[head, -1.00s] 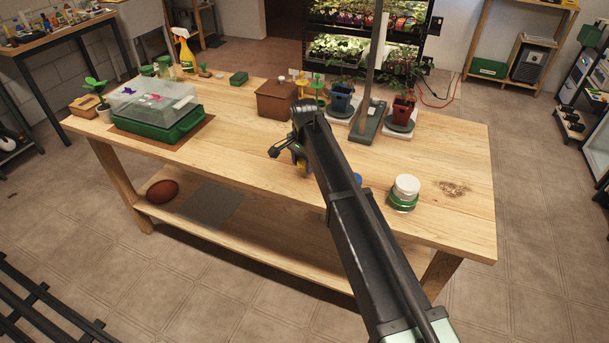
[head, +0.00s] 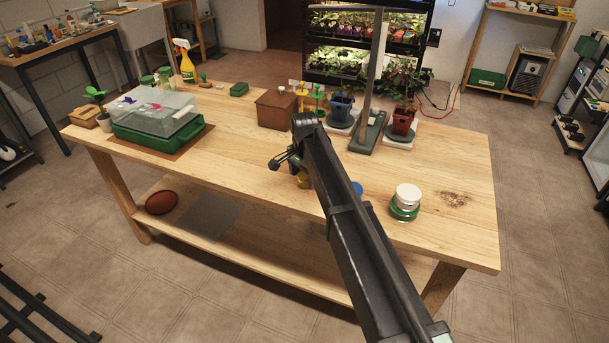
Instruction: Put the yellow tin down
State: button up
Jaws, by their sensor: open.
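My gripper (head: 296,169) is open, just above and beside the tin. Its fingers are small and partly covered by my arm, so I cannot tell whether they touch the tin. The tin seems to stand on the wooden table (head: 250,155), but its base is not clear.
A white-lidded jar (head: 407,196) stands to the right, with a blue thing (head: 357,188) beside my arm. A brown box (head: 276,110) and potted seedlings (head: 403,120) stand behind. A green propagator tray (head: 160,138) is at left. The table between the tray and my gripper is clear.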

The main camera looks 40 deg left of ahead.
aim_at(305, 175)
notch_tip(305, 175, up, 12)
jog(key=p, duration=1.1)
jog(key=shift+d+f, duration=0.1)
jog(key=w+d, duration=0.2)
jog(key=d, duration=3.9)
jog(key=s+d, duration=0.6)
jog(key=d, duration=0.5)
jog(key=s+d+n, duration=0.1)
jog(key=s+d, duration=0.5)
jog(key=d, duration=0.5)
jog(key=shift+d, duration=0.2)
